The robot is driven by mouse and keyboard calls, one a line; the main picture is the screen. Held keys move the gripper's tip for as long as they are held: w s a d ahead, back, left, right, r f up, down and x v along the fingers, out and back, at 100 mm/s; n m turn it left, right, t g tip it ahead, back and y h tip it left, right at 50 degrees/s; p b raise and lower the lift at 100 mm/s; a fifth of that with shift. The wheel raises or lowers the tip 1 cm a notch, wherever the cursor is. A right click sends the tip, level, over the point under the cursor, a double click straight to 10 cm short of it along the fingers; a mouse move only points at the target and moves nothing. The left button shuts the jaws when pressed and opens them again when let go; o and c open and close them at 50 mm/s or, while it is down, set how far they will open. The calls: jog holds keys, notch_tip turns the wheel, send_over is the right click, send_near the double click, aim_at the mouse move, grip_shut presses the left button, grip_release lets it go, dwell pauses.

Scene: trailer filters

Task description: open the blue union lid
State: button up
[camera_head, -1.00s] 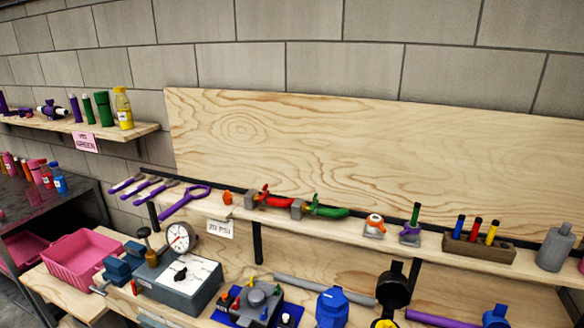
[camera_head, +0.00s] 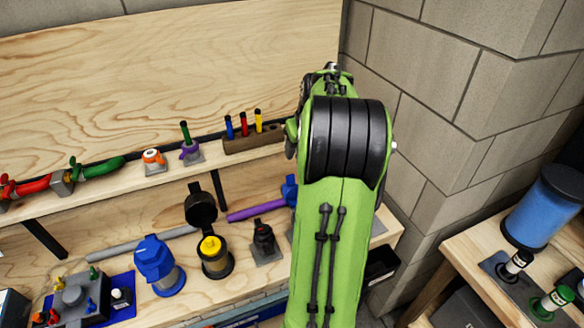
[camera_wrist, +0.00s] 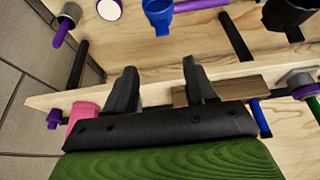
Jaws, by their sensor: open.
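A blue cap (camera_head: 153,256) sits on a grey cylindrical housing on the bench, left of an open black-lidded housing with a yellow inside (camera_head: 211,245). A second blue fitting (camera_head: 290,190) is at the right end of the purple pipe (camera_head: 257,210), partly hidden by my arm. A blue part also shows at the top of the wrist view (camera_wrist: 158,14), left of a purple pipe. I cannot tell which one is the union lid. My gripper (camera_wrist: 162,85) is open and empty, near a wooden shelf edge and apart from the blue part. My arm hides it in the head view.
The upper shelf (camera_head: 110,192) holds a wooden block with colored sticks (camera_head: 253,140), an orange-ringed part (camera_head: 153,158) and valves with red and green handles. A small black-topped part (camera_head: 264,242) stands beside the black housing. A brick corner is to the right.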

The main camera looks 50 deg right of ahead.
aim_at(290, 177)
jog(key=x, duration=0.7)
jog(key=b+x, duration=0.1)
jog(key=x, duration=0.7)
jog(key=shift+w+a+f, duration=0.15)
jog(key=shift+w+f, duration=0.05)
jog(key=shift+f, duration=0.1)
grip_shut()
